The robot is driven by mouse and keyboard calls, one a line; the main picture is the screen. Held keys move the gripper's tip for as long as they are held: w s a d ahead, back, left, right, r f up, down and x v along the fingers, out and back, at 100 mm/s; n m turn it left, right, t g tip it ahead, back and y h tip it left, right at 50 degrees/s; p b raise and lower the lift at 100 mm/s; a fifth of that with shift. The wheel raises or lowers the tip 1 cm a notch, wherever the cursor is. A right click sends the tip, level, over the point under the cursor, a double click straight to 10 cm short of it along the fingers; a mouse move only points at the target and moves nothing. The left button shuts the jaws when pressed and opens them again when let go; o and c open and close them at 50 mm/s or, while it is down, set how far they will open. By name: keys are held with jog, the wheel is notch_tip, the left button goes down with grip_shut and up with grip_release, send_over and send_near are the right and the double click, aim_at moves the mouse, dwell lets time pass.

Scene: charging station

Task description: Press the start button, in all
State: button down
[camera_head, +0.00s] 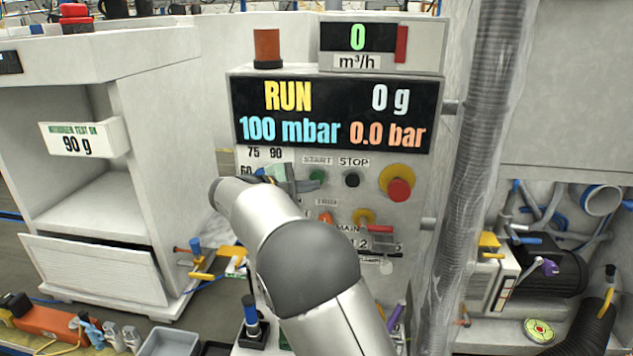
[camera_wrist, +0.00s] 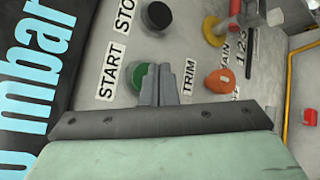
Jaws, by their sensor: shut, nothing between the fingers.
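The green start button (camera_head: 317,176) sits on the grey control panel (camera_head: 300,210) under the START label. It also shows in the wrist view (camera_wrist: 140,82), partly covered by my fingers. My gripper (camera_wrist: 157,72) is shut and empty, with its fingertips overlapping the button's right edge in that view. In the head view my gripper (camera_head: 308,184) is just left of and below the button; I cannot tell whether it touches. The display (camera_head: 335,113) above reads RUN, 0 g, 100 mbar and 0.0 bar.
The black stop button (camera_head: 351,179) and a red knob on a yellow base (camera_head: 398,188) are to the right. The orange trim knob (camera_wrist: 220,81) is below the start button. A ribbed hose (camera_head: 480,150) runs vertically right of the panel. A white cabinet (camera_head: 100,150) stands left.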

jog(key=shift+s+a+b, duration=0.15)
jog(key=shift+s+b, duration=0.6)
jog(key=shift+s, duration=0.5)
jog(key=shift+s+a+b, duration=0.1)
jog(key=shift+s+b, duration=0.6)
jog(key=shift+s, duration=0.55)
jog(key=shift+d, duration=0.1)
jog(key=s+d+f+m+g+y, duration=0.2)
jog(key=s+d+f+m+g, duration=0.15)
jog(key=s+d, duration=0.4)
jog(key=s+d+f+m+g+y, duration=0.25)
jog(key=s+d+f, duration=0.2)
jog(key=d, duration=0.55)
jog(key=s+d+f+m+g+y, duration=0.1)
jog(key=s+f+m+y, duration=0.2)
jog(key=s, duration=0.9)
jog(key=s+d+f+m+g+y, duration=0.1)
jog(key=s+f+m+y, duration=0.3)
jog(key=s, duration=0.8)
notch_tip(320, 180, down, 2)
jog(key=shift+s+m+g, duration=0.35)
jog(key=shift+m+g, duration=0.25)
jog(key=shift+m, duration=0.1)
